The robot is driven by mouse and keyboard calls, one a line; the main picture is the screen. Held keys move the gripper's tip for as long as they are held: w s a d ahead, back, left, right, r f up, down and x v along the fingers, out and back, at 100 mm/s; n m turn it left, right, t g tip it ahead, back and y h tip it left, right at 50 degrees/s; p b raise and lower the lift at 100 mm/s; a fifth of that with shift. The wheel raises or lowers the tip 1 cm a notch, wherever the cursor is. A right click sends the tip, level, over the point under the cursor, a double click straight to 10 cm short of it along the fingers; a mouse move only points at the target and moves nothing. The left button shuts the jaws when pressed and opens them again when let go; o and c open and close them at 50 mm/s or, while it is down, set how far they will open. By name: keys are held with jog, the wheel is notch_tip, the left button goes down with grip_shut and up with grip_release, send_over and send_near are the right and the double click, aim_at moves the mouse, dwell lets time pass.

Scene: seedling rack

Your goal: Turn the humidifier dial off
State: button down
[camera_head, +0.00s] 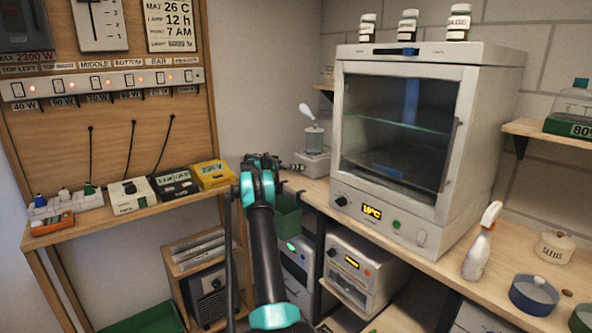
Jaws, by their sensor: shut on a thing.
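The humidifier (316,164) is a small pale box with a clear jar on top, standing on the wooden bench left of the glass-fronted cabinet. A white puff of mist (306,111) hangs above its jar. My gripper (299,167) reaches in from the left and its fingertips are at the humidifier's left side. It is small and dark here and appears shut on the dial. The dial itself is hidden by the fingers, so its setting cannot be read. My black and teal arm rises from the bottom middle of the view.
The glass-fronted cabinet (345,190) stands close to the right of the humidifier, with jars on top. A spray bottle (478,250) and a seeds pot (554,247) stand on the right bench. A switch panel (110,84) and small devices are at left.

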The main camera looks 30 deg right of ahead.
jog(key=c, duration=1.2)
grip_release()
jog(key=v, duration=1.2)
